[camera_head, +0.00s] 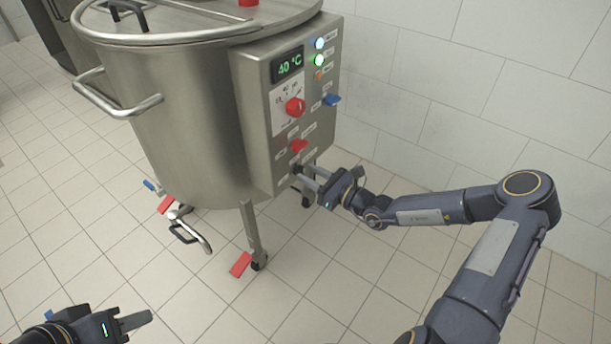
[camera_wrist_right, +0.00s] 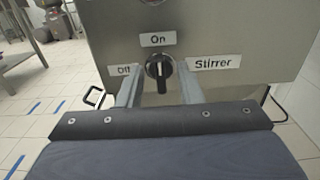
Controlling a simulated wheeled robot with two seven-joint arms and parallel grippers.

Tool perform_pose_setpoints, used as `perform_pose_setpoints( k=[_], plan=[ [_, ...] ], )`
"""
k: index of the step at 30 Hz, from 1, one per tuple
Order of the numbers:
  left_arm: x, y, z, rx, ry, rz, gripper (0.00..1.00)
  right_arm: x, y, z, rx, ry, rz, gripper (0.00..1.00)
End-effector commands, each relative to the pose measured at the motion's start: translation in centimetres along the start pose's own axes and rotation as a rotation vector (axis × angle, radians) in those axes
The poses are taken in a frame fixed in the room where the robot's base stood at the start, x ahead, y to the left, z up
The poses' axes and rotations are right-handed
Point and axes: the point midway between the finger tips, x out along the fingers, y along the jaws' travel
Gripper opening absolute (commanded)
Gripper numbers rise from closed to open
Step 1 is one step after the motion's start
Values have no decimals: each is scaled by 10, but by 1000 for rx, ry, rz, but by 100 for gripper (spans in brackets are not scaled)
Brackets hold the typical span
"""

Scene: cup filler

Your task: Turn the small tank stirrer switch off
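The small tank (camera_head: 195,120) is a steel vessel with a control box (camera_head: 262,120) on its right side. The stirrer switch (camera_wrist_right: 159,68) is a black knob with its grip bar upright, under the "On" label (camera_wrist_right: 158,40). The "Off" label (camera_wrist_right: 124,70) is to its left, partly covered by a finger; the "Stirrer" label (camera_wrist_right: 213,62) is to its right. My right gripper (camera_wrist_right: 158,97) is open, its fingers on either side of the knob with visible gaps. In the head view my right gripper (camera_head: 306,176) is at the box's lower edge. My left gripper (camera_head: 135,322) is at the bottom left, away from the tank; its opening is unclear.
Higher on the box are a 40 °C display (camera_head: 289,65), a red knob (camera_head: 295,107), another red knob (camera_head: 298,146) and a blue switch (camera_head: 331,100). A tiled wall (camera_head: 440,90) stands behind. The tiled floor left of my right arm is largely clear.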

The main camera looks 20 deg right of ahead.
Motion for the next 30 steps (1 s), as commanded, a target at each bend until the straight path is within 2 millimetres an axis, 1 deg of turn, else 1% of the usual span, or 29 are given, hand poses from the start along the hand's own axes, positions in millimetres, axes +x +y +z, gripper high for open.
perform_pose_setpoints(
  k=[1, 3, 6, 14, 21, 22, 30],
  plan=[
    [3, -1, 2, 0, 0, 0, 36, 6, 0, -1, 0, -2, 1, 33],
    [4, -2, 2, 0, 0, 0, 36, 13, 0, -1, 0, -1, 1, 33],
    [5, -2, 2, 0, 0, 0, 36, 17, 0, 0, 0, 0, 0, 33],
    [5, -2, 2, 0, 0, 0, 36, 18, 0, 0, 0, 0, 0, 33],
    [5, -2, 2, 0, 0, 0, 36, 18, 0, 0, 0, 0, 0, 1],
    [5, -2, 2, 0, 0, 0, 36, 18, 0, 0, 0, 0, 0, 0],
    [3, -2, 2, 0, 0, 0, 36, 18, 0, 1, -12, 1, 1, 0]
  ],
)
